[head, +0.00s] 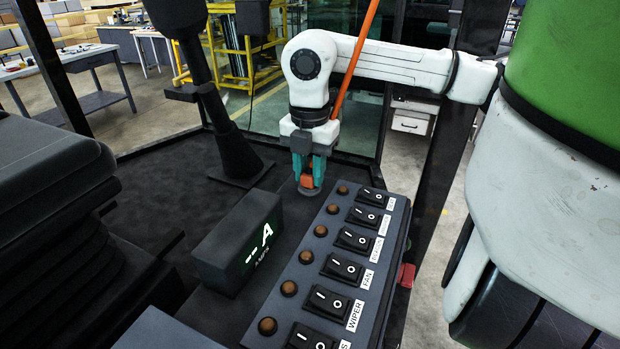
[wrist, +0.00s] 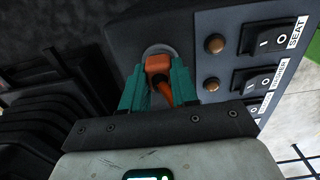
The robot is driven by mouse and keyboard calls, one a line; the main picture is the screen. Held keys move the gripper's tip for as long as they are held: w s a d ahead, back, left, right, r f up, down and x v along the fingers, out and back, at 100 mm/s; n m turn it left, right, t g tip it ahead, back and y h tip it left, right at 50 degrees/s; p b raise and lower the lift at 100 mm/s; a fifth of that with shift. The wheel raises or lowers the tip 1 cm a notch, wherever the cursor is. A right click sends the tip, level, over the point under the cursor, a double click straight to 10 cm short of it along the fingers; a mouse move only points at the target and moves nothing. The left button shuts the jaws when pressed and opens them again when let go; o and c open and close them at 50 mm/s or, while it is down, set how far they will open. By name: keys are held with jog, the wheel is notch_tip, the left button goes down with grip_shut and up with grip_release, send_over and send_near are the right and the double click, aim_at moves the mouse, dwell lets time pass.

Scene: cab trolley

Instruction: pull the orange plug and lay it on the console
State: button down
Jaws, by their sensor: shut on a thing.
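The orange plug (head: 307,181) is between the teal fingers of my gripper (head: 308,168), which is shut on it. It sits at a round grey socket (head: 309,190) by the far end of the dark switch console (head: 297,270). In the wrist view the plug (wrist: 158,63) shows between both fingertips, against the grey socket ring (wrist: 156,49). I cannot tell whether it is fully seated. An orange cable (wrist: 166,92) leaves the plug towards my wrist.
The console carries several black rocker switches (head: 343,266) and brown round buttons (head: 306,257). A black meter box (head: 215,250) reading "-- A" stands left of it. A lever (head: 235,150) stands farther left, with a seat (head: 45,170) at the left edge. A red part (head: 407,275) is on the console's right side.

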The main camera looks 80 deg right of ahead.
aim_at(311, 172)
dwell(0.4)
jog(key=shift+r+p, duration=0.85)
jog(key=shift+r, duration=2.1)
jog(key=shift+s, duration=0.15)
